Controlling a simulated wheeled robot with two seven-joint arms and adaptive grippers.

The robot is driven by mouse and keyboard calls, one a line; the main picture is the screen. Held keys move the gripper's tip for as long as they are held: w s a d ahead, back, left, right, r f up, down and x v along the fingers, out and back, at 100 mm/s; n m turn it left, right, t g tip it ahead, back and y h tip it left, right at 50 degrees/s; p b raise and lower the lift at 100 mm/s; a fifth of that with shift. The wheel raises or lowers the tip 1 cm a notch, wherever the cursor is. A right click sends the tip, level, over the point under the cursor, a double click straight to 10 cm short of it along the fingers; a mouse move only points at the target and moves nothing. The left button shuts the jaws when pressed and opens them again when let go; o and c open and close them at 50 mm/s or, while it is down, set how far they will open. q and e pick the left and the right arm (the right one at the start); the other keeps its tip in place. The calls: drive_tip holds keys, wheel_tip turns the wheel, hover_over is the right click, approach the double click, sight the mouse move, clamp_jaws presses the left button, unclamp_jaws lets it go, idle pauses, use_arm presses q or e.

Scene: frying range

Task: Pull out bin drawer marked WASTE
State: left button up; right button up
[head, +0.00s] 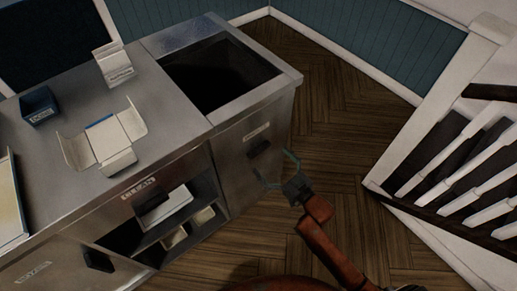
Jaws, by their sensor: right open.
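The bin drawer (237,172) is the steel front at the right end of the counter, below a dark open well. It looks closed, flush with the counter. A small pale label (257,132) is on it, too small to read surely. A dark handle (259,149) sits below the label. My right gripper (271,167) is open and empty, its thin teal fingers spread just in front of the drawer near the handle. I cannot tell whether a finger touches it. My left gripper is not in view.
The steel counter (62,200) holds an open white carton (117,157), a small blue box (39,105) and a white holder (115,70). Open shelves hold boxes left of the drawer. Wooden floor (335,120) is free right of it. A white stair railing (430,150) stands at right.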

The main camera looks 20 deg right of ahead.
sight(261, 151)
drive_tip(key=x, duration=0.2)
drive_tip(key=b+x, duration=0.1)
drive_tip(key=x, duration=0.2)
drive_tip(key=shift+f+b, duration=0.2)
drive_tip(key=shift+b, duration=0.1)
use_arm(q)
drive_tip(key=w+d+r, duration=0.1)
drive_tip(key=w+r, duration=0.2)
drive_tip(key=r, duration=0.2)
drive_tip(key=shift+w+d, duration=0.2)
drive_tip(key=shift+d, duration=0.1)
use_arm(e)
drive_tip(key=shift+x, duration=0.85)
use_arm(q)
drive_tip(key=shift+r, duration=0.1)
use_arm(e)
drive_tip(key=shift+c, duration=0.4)
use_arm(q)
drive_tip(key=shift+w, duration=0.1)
use_arm(e)
drive_tip(key=shift+r, duration=0.15)
drive_tip(key=c, duration=1.6)
